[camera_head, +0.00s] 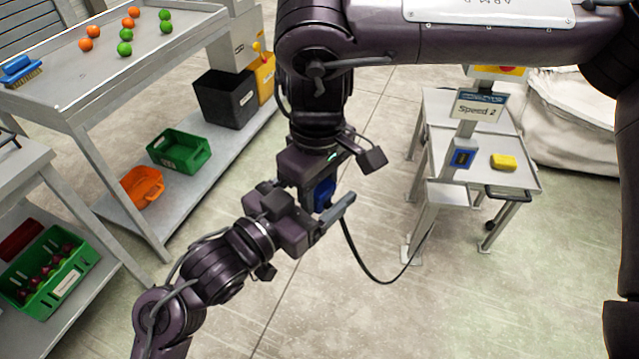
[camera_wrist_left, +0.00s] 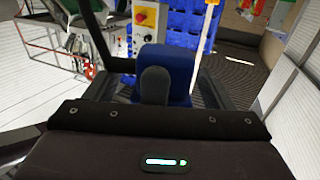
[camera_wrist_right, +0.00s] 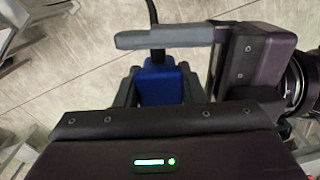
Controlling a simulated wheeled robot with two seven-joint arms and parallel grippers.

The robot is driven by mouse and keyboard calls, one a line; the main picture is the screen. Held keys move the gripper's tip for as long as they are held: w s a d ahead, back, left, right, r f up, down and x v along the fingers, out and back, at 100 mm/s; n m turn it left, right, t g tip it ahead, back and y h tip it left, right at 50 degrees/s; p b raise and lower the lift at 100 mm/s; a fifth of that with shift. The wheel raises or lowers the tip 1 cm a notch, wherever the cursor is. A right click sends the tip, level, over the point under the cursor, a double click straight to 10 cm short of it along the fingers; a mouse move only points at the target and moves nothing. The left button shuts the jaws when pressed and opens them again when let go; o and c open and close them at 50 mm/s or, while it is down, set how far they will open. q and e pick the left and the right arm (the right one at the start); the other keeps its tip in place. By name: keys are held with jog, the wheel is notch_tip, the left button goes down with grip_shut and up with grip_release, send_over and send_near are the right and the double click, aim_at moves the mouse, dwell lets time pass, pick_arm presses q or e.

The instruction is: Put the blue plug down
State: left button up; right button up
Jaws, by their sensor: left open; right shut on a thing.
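The blue plug (camera_head: 325,191) is in mid-air above the floor, and a black cable hangs from it toward the stand at right. My right gripper (camera_wrist_right: 160,90) points down and is shut on the plug (camera_wrist_right: 161,78), one finger on each side. In the head view, my right gripper (camera_head: 318,183) partly hides the plug. My left gripper (camera_head: 326,207) comes in from the left, open, with its fingers around the plug's place. The left wrist view shows the plug (camera_wrist_left: 181,68) ahead, with a dark grey finger in front of it. I cannot tell whether the left fingers touch it.
A grey stand (camera_head: 435,195) with a "Speed 2" sign (camera_head: 478,105) and a yellow block (camera_head: 503,161) is at right. A steel table (camera_head: 60,85) with orange and green balls is at upper left. Green (camera_head: 180,150) and orange (camera_head: 142,187) bins sit below it. The floor between is clear.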

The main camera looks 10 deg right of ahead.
pick_arm(q)
jog(key=shift+w+d, duration=0.1)
jog(key=shift+d, duration=0.05)
jog(key=c, duration=1)
jog(key=shift+c, duration=0.4)
pick_arm(e)
jog(key=o, duration=1.2)
jog(key=shift+c, duration=0.2)
jog(key=shift+r, duration=0.1)
